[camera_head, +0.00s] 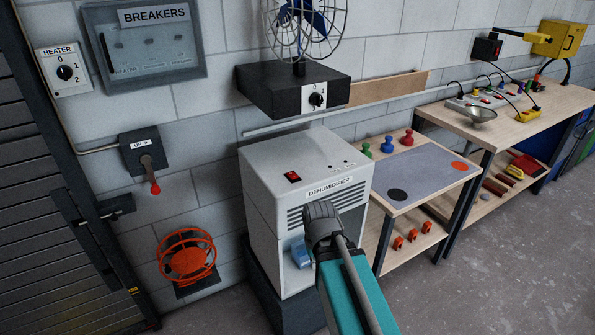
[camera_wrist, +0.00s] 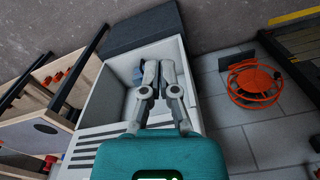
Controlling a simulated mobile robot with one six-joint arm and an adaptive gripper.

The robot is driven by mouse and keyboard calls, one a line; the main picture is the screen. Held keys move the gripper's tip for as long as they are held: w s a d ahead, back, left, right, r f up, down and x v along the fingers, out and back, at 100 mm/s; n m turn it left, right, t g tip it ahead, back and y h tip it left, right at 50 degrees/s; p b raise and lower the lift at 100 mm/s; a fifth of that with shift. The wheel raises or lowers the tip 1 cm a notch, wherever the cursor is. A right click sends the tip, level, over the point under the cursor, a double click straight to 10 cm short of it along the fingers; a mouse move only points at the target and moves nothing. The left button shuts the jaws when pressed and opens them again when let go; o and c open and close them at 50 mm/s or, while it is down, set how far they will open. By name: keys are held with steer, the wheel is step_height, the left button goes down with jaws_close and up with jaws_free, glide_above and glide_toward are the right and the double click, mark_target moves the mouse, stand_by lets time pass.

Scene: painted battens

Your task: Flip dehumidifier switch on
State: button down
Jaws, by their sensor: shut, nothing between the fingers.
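The white dehumidifier (camera_head: 262,160) stands against the wall in the head view, with a label and dark vents on its front. Its red switch (camera_head: 292,177) is on the top face, near the left; I cannot tell which way it is tipped. My gripper (camera_head: 322,222) is in front of the dehumidifier's front face, below and right of the switch, and its fingertips are hidden there. In the wrist view my gripper (camera_wrist: 159,68) is shut and empty, over the open recess in the white casing (camera_wrist: 95,118). A blue object (camera_head: 300,252) sits in the recess. The switch does not show in the wrist view.
A dark fan base (camera_head: 292,88) stands above and behind the dehumidifier. A wooden bench (camera_head: 432,188) with pegs is close on the right. An orange wheel (camera_head: 187,260) and a red-tipped lever (camera_head: 152,175) are on the wall to the left.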

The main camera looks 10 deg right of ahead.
steer(key=w+r+n+t+p, duration=0.2)
steer(key=w+r+n+p, duration=0.1)
steer(key=w+r+p, duration=2.1)
steer(key=w+r, duration=0.1)
steer(key=w, duration=0.2)
steer(key=shift+d+r+n+t+y, duration=0.2)
steer(key=shift+n+t+y, duration=0.1)
steer(key=shift+y, duration=0.1)
steer(key=shift+f, duration=0.2)
steer(key=b, duration=1)
glide_above(295, 176)
step_height(295, 176, down, 10)
steer(key=shift+s+r, duration=0.1)
steer(key=shift+r, duration=0.1)
steer(key=shift+s+f+b, duration=0.15)
steer(key=shift+f+b, duration=0.65)
steer(key=shift+f, duration=0.15)
steer(key=shift+s+f+b, duration=0.1)
steer(key=shift+f+b, duration=0.7)
steer(key=shift+f, duration=0.1)
